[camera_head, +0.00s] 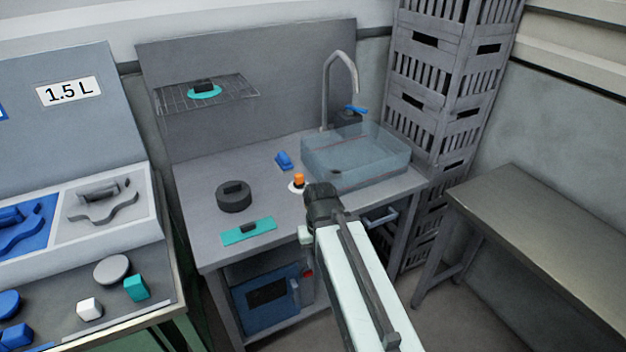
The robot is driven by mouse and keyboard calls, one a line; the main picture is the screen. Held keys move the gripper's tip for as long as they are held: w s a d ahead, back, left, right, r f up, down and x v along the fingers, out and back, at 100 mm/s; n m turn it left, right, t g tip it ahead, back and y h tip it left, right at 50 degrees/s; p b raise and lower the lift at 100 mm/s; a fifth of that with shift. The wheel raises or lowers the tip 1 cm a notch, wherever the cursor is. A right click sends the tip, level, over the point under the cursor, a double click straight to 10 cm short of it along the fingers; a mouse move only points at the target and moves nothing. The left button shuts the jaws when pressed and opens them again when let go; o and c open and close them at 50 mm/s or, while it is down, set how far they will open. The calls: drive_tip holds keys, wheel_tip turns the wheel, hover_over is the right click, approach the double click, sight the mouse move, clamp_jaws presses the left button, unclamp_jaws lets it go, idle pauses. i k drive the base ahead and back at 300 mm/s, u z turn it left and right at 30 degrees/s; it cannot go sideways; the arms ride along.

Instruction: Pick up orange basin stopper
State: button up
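The orange basin stopper (299,180) is a small orange knob on a pale round base. It stands on the grey counter, just in front of the clear basin's left front corner. My arm reaches in from the bottom right, and its dark end (322,203) is close to the stopper, a little right of and below it in the head view. The fingers of my gripper cannot be made out, and neither can whether anything is between them. I cannot tell whether the gripper touches the stopper.
The clear basin (372,165) stands under a tall tap (341,75). A blue item (284,161), a dark round disc (234,198) and a teal plate (249,231) lie on the counter. A wire shelf (235,97) hangs behind. A bare table (560,225) stands at right.

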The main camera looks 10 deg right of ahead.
sight(299, 183)
drive_tip(key=u, duration=3.6)
drive_tip(key=k, duration=0.8)
drive_tip(key=z, duration=1.45)
drive_tip(key=i, duration=0.55)
